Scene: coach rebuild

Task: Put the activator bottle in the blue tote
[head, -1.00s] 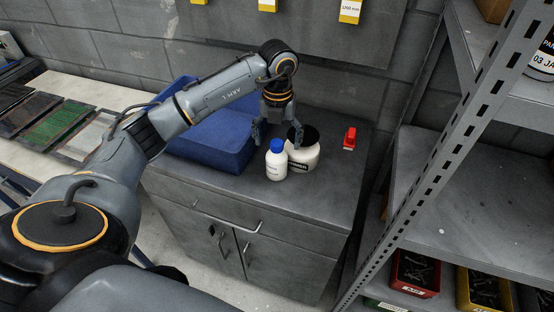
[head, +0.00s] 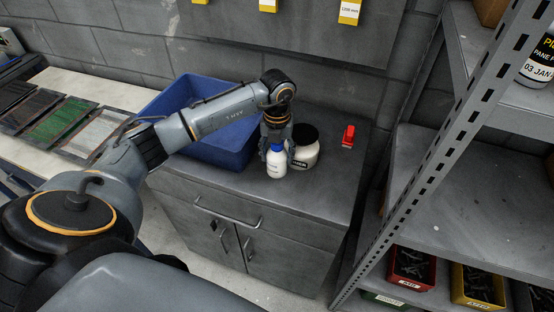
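The activator bottle, a small white bottle with a blue cap (head: 276,165), stands upright on the grey cabinet top; its label is too small to read. My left gripper (head: 277,150) is down at the bottle, with one finger on each side of it near the cap. I cannot tell whether the fingers press on it or stand slightly apart. The blue tote (head: 233,158) is on the cabinet top to the left, partly hidden behind my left arm. What I see of its inside looks empty. My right gripper is not in view.
A white jar with a black lid (head: 309,154) stands right beside the bottle, close to the right finger. A small red object (head: 348,136) lies further right. A metal shelf unit (head: 450,180) rises at the right. The cabinet's front top (head: 315,190) is clear.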

